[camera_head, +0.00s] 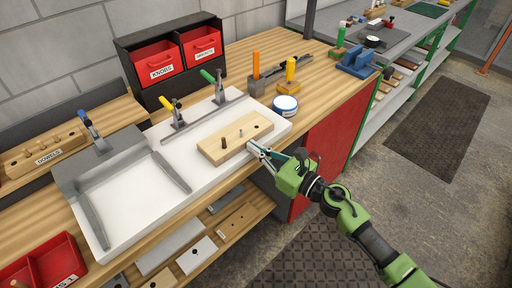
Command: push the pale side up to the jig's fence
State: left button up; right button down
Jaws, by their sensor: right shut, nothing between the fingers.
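The pale side (228,135), a light wooden board with a dark brown peg and small dark holes, lies flat on the white jig (180,158). The jig's fence (206,117) is a grey rail along its back, with a yellow-handled and a green-handled clamp. A strip of white jig surface shows between the board and the fence. My right gripper (258,150) is shut and empty, low at the board's near right edge; I cannot tell whether it touches. My left gripper is not in view.
A white tray with grey rails (130,195) lies left of the jig. A round white tin (285,105) stands behind the board's right end. A black rack with red bins (158,62) stands at the back. Loose boards lie on the shelf below (170,248).

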aim_at(233, 133)
jog(key=b+x, duration=0.1)
jog(key=x, duration=0.7)
jog(key=shift+w+a+f+b, duration=0.1)
jog(key=shift+w+a+b, duration=0.05)
jog(key=shift+b, duration=0.25)
jog(key=shift+w+a, duration=0.2)
jog(key=shift+a, duration=0.05)
